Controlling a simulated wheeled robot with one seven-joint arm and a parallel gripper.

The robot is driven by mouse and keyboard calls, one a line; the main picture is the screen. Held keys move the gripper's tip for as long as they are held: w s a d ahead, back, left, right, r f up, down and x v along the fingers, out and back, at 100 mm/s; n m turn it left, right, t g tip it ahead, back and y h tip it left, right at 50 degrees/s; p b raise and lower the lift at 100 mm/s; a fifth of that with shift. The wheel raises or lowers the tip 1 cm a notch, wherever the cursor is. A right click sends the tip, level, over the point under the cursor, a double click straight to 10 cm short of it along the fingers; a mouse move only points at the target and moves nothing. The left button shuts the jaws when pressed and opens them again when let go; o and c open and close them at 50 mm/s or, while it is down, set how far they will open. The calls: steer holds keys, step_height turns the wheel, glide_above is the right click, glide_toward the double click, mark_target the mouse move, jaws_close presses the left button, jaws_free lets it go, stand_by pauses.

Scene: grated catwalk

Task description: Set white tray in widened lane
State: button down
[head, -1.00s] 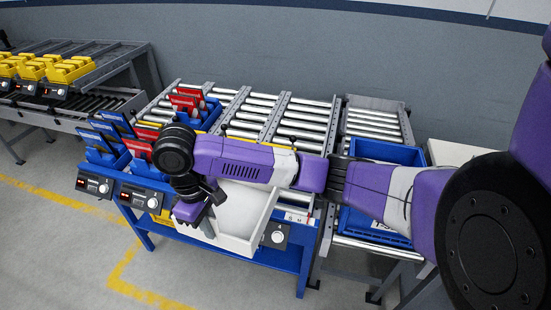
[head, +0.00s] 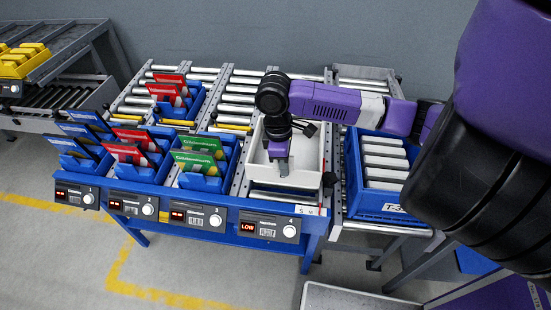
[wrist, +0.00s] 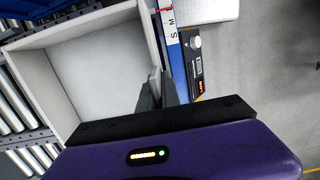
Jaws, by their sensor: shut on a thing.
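The white tray (head: 318,160) is empty and sits at the lane with display 4 (head: 268,229), at the right end of the blue-fronted roller rack. Its near wall is set back from the front edge, with rollers showing in front of it. My gripper (head: 283,168) is shut on the tray's near wall, and the fingers (wrist: 156,92) clasp that wall in the wrist view. The tray (wrist: 85,60) fills the left of the wrist view. I cannot tell whether its underside rests fully on the rollers.
Blue bins with green cards (head: 201,160) stand left of the tray; bins with red cards (head: 130,152) and blue cards (head: 80,140) are further left. A blue tote (head: 390,203) with several pale blocks stands close on the right. Rollers behind the tray are clear.

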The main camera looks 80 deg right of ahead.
mark_target(284, 181)
steer(key=shift+f+b, duration=2)
steer(key=shift+f, duration=0.35)
steer(key=shift+p, duration=0.35)
steer(key=shift+f+b, duration=1.5)
steer(key=shift+f, duration=0.75)
steer(key=c, duration=1.5)
jaws_free()
